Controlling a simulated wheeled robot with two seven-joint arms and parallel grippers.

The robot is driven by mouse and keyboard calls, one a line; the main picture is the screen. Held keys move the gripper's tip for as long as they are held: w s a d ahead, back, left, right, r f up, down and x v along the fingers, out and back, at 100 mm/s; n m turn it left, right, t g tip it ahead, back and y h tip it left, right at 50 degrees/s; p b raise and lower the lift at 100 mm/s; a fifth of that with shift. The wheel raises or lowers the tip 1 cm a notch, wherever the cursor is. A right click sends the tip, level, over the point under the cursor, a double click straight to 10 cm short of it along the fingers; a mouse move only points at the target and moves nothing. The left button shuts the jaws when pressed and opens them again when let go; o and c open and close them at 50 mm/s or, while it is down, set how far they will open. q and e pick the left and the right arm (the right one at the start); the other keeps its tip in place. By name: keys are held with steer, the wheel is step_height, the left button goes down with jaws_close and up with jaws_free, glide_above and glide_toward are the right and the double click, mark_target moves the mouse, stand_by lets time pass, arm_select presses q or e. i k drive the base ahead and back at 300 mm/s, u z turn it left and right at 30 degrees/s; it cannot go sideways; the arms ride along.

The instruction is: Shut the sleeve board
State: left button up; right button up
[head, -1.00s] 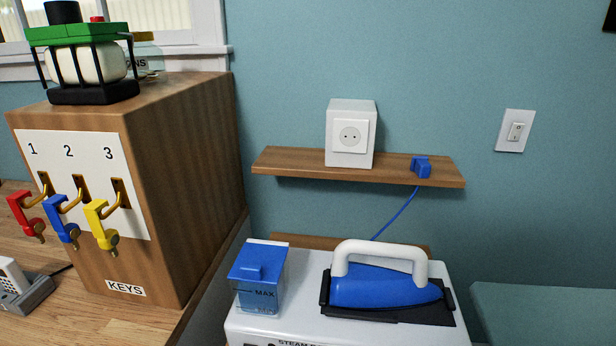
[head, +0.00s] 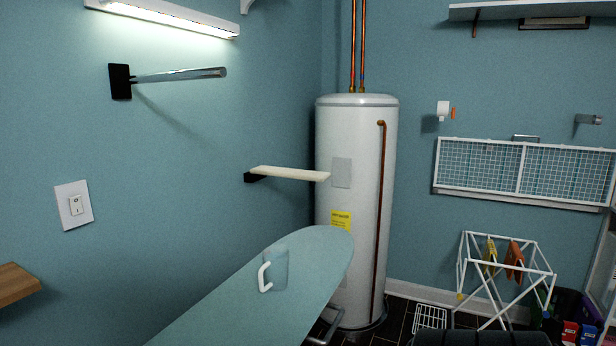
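The sleeve board looks to be the narrow cream board (head: 290,173) on a black wall bracket (head: 256,178). It sticks out level from the blue wall, above the ironing board (head: 235,300), and its free end overlaps the white water heater in the picture. I cannot tell whether it touches the heater. Neither of my grippers is in view.
A clear jug (head: 276,268) with a white handle stands on the ironing board. The tall water heater (head: 345,260) stands in the corner. A metal rod (head: 180,75) sticks out from the wall. A white drying rack (head: 500,275) stands at the right.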

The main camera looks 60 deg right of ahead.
mark_target(313, 176)
steer(key=z, duration=2.5)
steer(key=k, duration=1)
steer(key=z, duration=1.2)
steer(key=i, duration=2.3)
steer(key=u, duration=0.6)
steer(key=i, duration=1.85)
steer(key=u, duration=2.1)
steer(key=i, duration=1.15)
steer(key=u, duration=1)
